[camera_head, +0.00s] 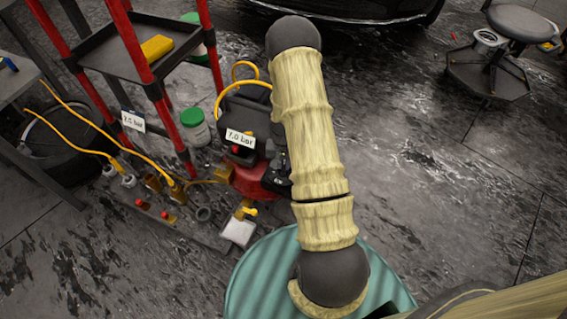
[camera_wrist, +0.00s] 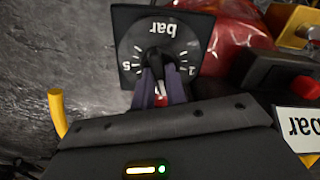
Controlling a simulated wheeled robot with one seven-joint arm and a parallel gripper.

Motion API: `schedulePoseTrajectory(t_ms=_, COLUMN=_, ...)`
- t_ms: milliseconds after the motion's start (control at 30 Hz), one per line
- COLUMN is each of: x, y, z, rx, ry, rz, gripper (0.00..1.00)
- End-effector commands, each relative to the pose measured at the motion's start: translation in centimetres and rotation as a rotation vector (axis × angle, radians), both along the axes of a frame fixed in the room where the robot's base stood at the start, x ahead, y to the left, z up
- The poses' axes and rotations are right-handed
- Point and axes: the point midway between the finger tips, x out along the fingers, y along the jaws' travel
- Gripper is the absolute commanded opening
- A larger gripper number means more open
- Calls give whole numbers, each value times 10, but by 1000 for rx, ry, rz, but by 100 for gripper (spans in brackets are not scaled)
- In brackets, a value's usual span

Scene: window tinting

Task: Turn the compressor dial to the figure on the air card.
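The compressor dial (camera_wrist: 187,28) is a dark square plate with "bar" and white figures, upside down in the wrist view. A 5 shows at its left and a 1 at its right. Its black knob (camera_wrist: 155,58) is at the middle; its exact setting is hard to read. My gripper's fingers (camera_wrist: 159,82) reach up to the knob and appear closed around it, with a bit of red between them. In the head view a white card on the compressor (camera_head: 239,138) seems to read 7.0 bar. Another card on the rack (camera_head: 133,121) ends in .5 bar; its first digit is blurred.
The red compressor body (camera_head: 252,180) stands beside a red-posted rack (camera_head: 135,45). Yellow hoses (camera_head: 90,124), fittings and a green-lidded jar (camera_head: 195,127) crowd the left. A teal ribbed drum top (camera_head: 262,280) is in front. A stool (camera_head: 515,22) stands far right; the floor between is open.

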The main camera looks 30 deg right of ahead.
Motion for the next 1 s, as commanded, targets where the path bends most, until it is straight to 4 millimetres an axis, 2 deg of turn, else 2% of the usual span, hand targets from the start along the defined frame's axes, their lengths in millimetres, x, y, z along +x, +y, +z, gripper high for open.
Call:
schedulePoseTrajectory(t_ms=233, x=-1, y=0, z=3, rx=0, ry=1, rz=61, gripper=0)
schedulePoseTrajectory(t_ms=600, x=0, y=0, z=2, rx=0, ry=2, rz=364, gripper=0)
schedulePoseTrajectory(t_ms=900, x=0, y=0, z=0, rx=0, ry=1, rz=379, gripper=0)
schedulePoseTrajectory(t_ms=933, x=0, y=0, z=0, rx=0, ry=1, rz=379, gripper=18)
schedulePoseTrajectory(t_ms=1000, x=0, y=0, z=0, rx=0, ry=1, rz=378, gripper=31)
